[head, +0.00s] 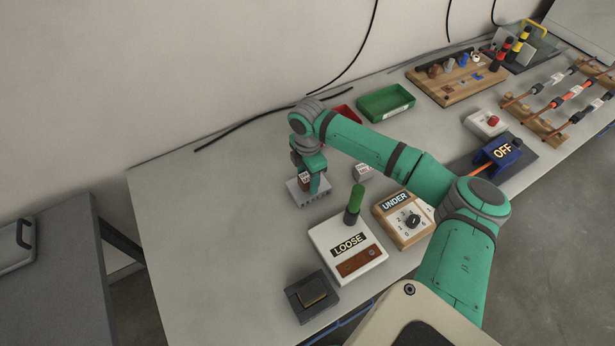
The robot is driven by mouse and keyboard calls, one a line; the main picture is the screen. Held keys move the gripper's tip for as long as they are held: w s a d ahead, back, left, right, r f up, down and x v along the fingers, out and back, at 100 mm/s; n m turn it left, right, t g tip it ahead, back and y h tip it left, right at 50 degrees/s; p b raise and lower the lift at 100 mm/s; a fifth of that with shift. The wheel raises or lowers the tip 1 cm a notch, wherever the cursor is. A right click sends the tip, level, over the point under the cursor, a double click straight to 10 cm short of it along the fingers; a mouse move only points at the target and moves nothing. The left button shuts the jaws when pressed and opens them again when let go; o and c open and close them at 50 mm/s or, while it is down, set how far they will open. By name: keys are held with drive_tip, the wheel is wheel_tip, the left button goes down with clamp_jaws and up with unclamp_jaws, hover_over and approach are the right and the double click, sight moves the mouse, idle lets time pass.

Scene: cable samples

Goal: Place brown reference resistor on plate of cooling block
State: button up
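The small brown resistor (304,181) with a pale label is at my gripper (312,182), over the grey cooling block (309,200). The resistor looks upright at the block's top plate. I cannot tell whether it rests on the plate or hangs just above it. My gripper points down, with one green finger showing close against the right side of the resistor. The other finger is hidden, so I cannot tell whether the grip is closed on the resistor.
A small grey block (362,172) stands to the right. In front are the white LOOSE box (365,246), a green-handled tool (355,203), the UNDER dial box (389,216) and a dark box (300,306). A green tray (386,117) and red tray (342,114) lie behind. The table's left side is clear.

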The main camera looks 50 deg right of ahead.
sight(307, 176)
drive_tip(key=shift+r, duration=0.1)
wheel_tip(307, 176, up, 12)
idle(0.5)
drive_tip(key=shift+w+a, duration=0.1)
idle(0.4)
